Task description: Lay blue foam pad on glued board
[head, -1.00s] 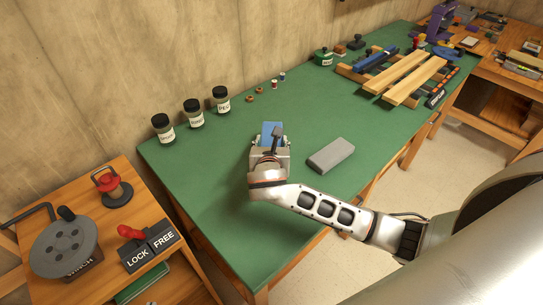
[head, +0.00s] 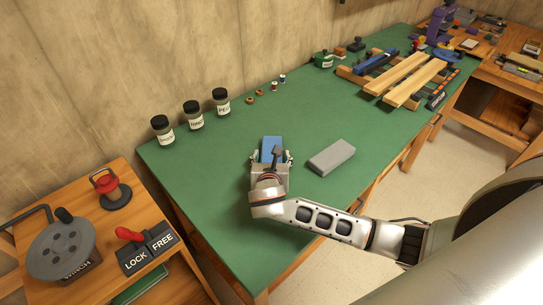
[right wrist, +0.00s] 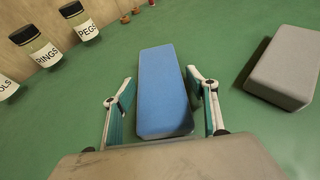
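The blue foam pad (head: 271,147) lies on the green bench top, left of a grey block (head: 331,156). My right gripper (head: 271,158) is over its near end. In the right wrist view the pad (right wrist: 162,85) lies between the spread fingers (right wrist: 160,95), with a small gap on each side, so the gripper is open. Its near end comes close to the gripper body. Two pale wooden boards (head: 412,80) rest across a rack at the far right of the bench; I cannot tell whether they are glued. My left gripper is not in view.
Several dark-lidded jars (head: 193,114) stand along the wall, with small rings and spools beside them. A side table at left holds a winch (head: 62,248) and a LOCK/FREE lever (head: 148,245). The bench's middle is mostly clear.

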